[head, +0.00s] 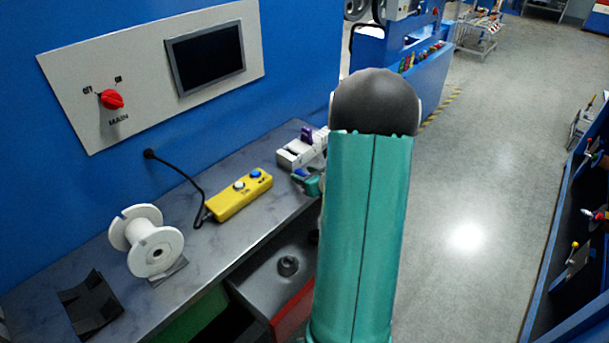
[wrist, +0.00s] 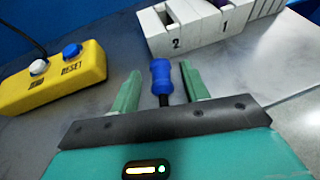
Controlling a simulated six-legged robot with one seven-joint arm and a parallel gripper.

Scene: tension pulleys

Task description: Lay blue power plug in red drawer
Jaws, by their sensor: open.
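The blue power plug (wrist: 161,74) lies on the grey worktop, with a blue body and a black end. In the wrist view it is between the two green fingers of my gripper (wrist: 159,84), with gaps on both sides. The fingers are open and not closed on it. In the head view a bit of the blue plug (head: 299,172) shows beside my gripper (head: 309,181), and my arm hides much of that area. The red drawer (head: 292,314) stands pulled out below the worktop, partly hidden by my arm. A dark round part lies inside it.
A white numbered block (wrist: 205,32) stands just beyond the plug. A yellow button box (head: 238,195) with a black cable lies to the left. A white spool (head: 147,241) and a black piece (head: 90,304) are farther left. A green drawer (head: 194,318) is beside the red one.

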